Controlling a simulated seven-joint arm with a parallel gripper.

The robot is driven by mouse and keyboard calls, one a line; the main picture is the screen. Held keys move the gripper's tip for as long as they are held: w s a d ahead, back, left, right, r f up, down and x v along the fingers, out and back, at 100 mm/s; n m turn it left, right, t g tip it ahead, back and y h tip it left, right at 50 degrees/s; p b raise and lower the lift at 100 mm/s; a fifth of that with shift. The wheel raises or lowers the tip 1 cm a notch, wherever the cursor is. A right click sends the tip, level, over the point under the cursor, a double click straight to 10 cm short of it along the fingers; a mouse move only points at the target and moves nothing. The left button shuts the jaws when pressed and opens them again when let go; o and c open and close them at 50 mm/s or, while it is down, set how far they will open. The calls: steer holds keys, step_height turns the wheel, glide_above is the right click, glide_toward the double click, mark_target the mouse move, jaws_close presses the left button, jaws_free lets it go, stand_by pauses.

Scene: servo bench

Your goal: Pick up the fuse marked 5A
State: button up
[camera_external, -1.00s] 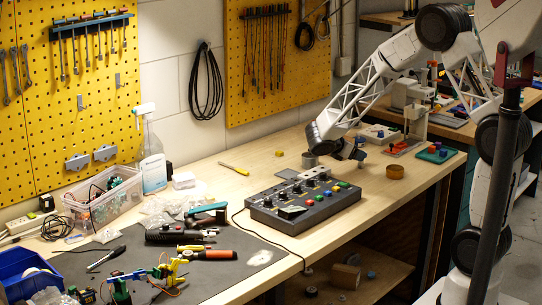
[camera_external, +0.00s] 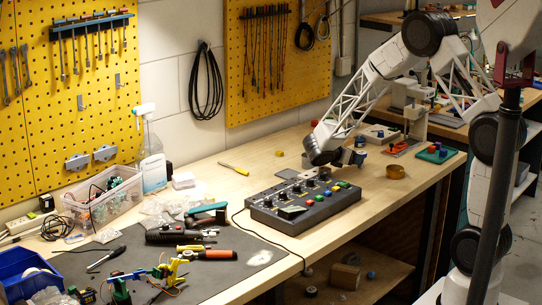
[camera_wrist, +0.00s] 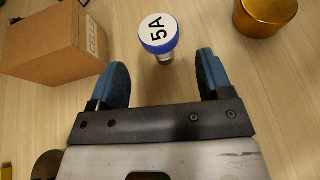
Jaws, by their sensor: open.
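The fuse marked 5A (camera_wrist: 159,32) shows in the wrist view as a short round piece with a white top, black lettering, a blue rim and a metallic lower part. It stands on the wooden bench, ahead of my gripper (camera_wrist: 161,78) and roughly in line with the gap between the fingers. The two blue-padded fingers are apart with nothing between them. In the external view my gripper (camera_external: 353,157) is low over the bench behind the control box. I cannot clearly make out the fuse in that view.
In the wrist view a cardboard box (camera_wrist: 45,45) stands close beside the left finger, and a gold round container (camera_wrist: 262,14) lies at the top right.

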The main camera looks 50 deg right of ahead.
mark_target(362, 152)
steer(key=shift+d+f, duration=0.1)
steer(key=shift+d, duration=0.2)
steer(key=shift+s+d, duration=0.1)
steer(key=shift+x, duration=2.5)
steer(key=c, duration=1)
steer(key=shift+r, duration=0.7)
step_height(362, 152, up, 2)
steer(key=shift+r, duration=0.1)
steer(key=s+a, duration=0.2)
steer(key=s, duration=0.3)
steer(key=s+a+r, duration=0.1)
steer(key=s+a, duration=0.1)
steer(key=s, duration=0.3)
steer(key=s+a, duration=0.2)
steer(key=s, duration=0.3)
steer(key=shift+r, duration=0.15)
